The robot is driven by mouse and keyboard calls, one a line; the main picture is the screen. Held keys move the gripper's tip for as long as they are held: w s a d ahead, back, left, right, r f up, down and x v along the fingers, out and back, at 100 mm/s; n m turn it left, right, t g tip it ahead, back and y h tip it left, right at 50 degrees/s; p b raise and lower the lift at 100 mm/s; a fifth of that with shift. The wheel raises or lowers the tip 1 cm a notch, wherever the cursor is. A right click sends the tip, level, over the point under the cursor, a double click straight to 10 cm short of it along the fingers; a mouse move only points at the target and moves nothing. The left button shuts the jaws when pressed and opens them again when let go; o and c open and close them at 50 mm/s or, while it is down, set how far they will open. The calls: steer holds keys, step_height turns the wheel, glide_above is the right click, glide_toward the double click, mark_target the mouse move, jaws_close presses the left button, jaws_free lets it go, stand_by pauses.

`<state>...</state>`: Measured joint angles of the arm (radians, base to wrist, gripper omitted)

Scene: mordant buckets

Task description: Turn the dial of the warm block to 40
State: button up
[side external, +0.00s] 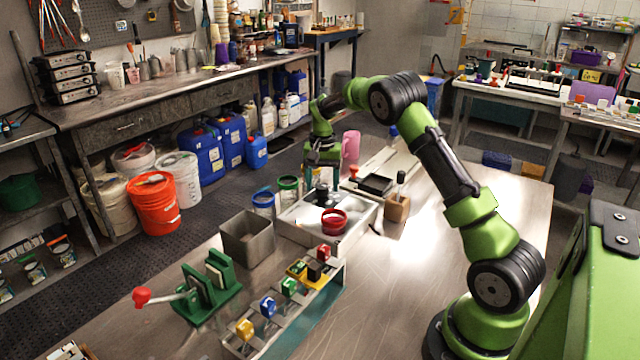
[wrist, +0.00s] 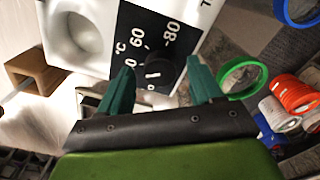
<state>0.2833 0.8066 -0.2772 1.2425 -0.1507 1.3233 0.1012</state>
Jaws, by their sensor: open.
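The warm block (wrist: 105,12) is a white box with a round hollow and a black panel (wrist: 143,25) marked °C, 60 and 80; another number is partly hidden. Its dial (wrist: 165,72) is a black knob with a short white mark; I cannot tell the exact setting. My gripper (wrist: 160,64) is open, its green fingers on either side of the dial in the wrist view. I cannot tell whether they touch it. In the side view my gripper (side external: 322,168) points down over the far end of the white block (side external: 297,222), hiding the dial.
A wooden holder (side external: 397,209) with a dark-handled tool stands to the right. Jars with blue (side external: 263,200) and green (side external: 288,185) rims stand left. A grey bin (side external: 246,238) and a green press (side external: 207,290) are nearer.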

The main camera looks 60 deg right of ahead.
mark_target(325, 185)
step_height(325, 185, up, 16)
stand_by(0.4)
steer(key=shift+d+r, duration=0.1)
steer(key=s+a+r+n+t+y, duration=0.1)
steer(key=s+a+n+t, duration=0.6)
steer(key=s+a, duration=1.7)
steer(key=shift+a+n+y, duration=0.5)
steer(key=shift+a, duration=0.65)
